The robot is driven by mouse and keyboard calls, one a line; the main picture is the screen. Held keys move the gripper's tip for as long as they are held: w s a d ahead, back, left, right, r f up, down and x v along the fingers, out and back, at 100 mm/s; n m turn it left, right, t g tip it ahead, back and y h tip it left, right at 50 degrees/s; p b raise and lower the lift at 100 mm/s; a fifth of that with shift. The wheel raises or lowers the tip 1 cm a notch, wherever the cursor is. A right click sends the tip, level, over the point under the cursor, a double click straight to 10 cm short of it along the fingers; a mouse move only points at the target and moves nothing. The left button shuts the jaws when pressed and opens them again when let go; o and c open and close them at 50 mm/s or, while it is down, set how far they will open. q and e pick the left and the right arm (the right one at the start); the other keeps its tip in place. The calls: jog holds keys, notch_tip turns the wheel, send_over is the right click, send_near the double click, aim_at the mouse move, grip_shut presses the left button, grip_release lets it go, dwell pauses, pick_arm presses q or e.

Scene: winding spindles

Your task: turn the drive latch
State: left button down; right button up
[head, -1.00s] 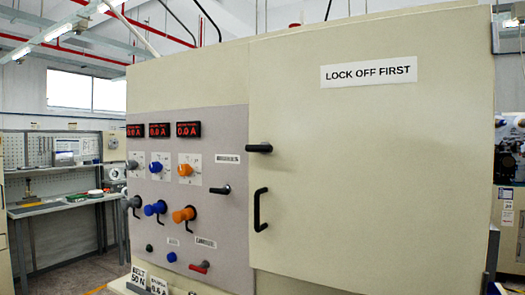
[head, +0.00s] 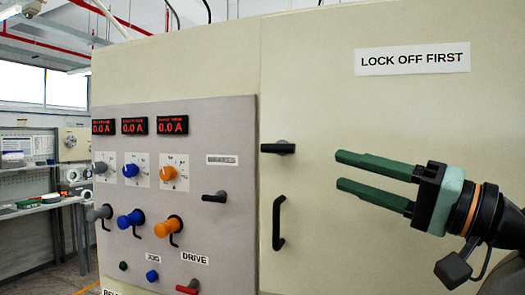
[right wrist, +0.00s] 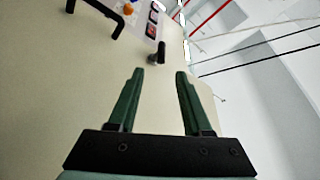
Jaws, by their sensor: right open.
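A black latch (head: 278,148) sits at the left edge of the large cream door (head: 400,235), its lever pointing left, roughly level. It also shows in the right wrist view (right wrist: 158,52), beyond and between the fingertips. A similar black lever (head: 214,197) is on the grey panel, and a red lever (head: 188,287) is under the "DRIVE" label (head: 195,258). I cannot tell by label which is the drive latch. My right gripper (head: 339,170) is open and empty, in front of the door, right of the door latch and apart from it. My left gripper is out of view.
A black door handle (head: 278,222) stands out below the latch. The grey panel (head: 235,125) carries red displays, dials and protruding blue (head: 130,219) and orange (head: 168,227) knobs with cranks. A "LOCK OFF FIRST" sign (head: 412,59) is on the door. A workbench (head: 40,208) is at far left.

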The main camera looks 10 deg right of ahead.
aim_at(287, 152)
jog(key=p+x, duration=0.1)
jog(key=x, duration=0.2)
jog(key=p+x, duration=0.1)
jog(key=x, duration=0.3)
jog(key=p+x, duration=0.1)
jog(key=x, duration=0.3)
jog(key=shift+s+r, duration=0.1)
jog(key=shift+r, duration=0.2)
jog(key=shift+w+a+p, duration=0.3)
jog(key=shift+w+a, duration=0.05)
jog(key=shift+w, duration=0.2)
jog(key=shift+c, duration=0.4)
grip_shut()
